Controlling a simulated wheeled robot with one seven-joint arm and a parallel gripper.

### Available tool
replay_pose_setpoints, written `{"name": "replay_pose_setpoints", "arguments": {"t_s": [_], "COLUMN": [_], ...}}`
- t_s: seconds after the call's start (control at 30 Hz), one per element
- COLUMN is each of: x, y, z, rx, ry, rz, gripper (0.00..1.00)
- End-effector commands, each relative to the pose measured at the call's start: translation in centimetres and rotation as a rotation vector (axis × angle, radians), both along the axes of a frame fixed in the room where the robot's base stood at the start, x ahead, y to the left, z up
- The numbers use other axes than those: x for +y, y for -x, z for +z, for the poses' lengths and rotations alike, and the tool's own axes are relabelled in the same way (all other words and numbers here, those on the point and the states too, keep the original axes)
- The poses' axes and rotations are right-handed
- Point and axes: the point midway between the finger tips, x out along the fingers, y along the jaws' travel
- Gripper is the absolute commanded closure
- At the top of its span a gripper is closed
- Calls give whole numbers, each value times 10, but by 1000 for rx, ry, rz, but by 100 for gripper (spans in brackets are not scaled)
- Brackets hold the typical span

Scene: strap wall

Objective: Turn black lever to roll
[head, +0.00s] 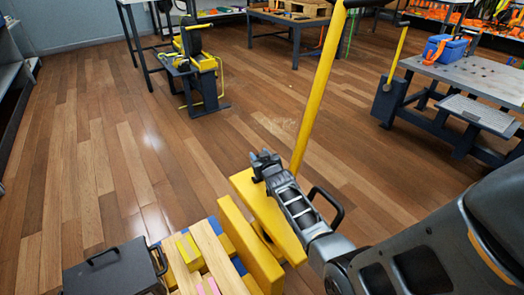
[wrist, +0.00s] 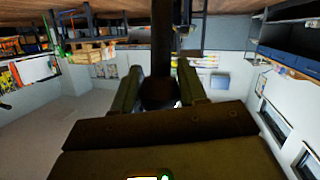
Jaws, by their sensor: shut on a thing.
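My gripper (head: 266,164) is at the near yellow machine (head: 268,218), beside the foot of its tall yellow post (head: 318,90). In the wrist view a dark upright bar, the black lever (wrist: 162,55), stands between the two fingers of my gripper (wrist: 160,90). The gripper is shut on this lever. In the head view the lever is mostly hidden by the fingers, and its angle cannot be told.
A dark case (head: 110,270) and a stack of yellow and wooden blocks (head: 205,255) stand at the near left. A yellow and black machine (head: 200,75) stands farther back. A grey workbench (head: 465,75) is at the right. The wooden floor (head: 110,150) between is clear.

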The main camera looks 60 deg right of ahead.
Motion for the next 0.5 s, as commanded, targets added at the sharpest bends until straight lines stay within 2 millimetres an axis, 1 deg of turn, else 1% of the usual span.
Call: {"name": "replay_pose_setpoints", "arguments": {"t_s": [0.03,0.13,0.3,0.5], "x": [-2,-6,-13,-14], "y": [-4,-11,-21,-23], "z": [7,7,3,-1], "rx": [24,74,160,187], "ry": [-16,-46,-99,-116], "rz": [-1,0,0,1], "gripper": [100,100,100,100]}}
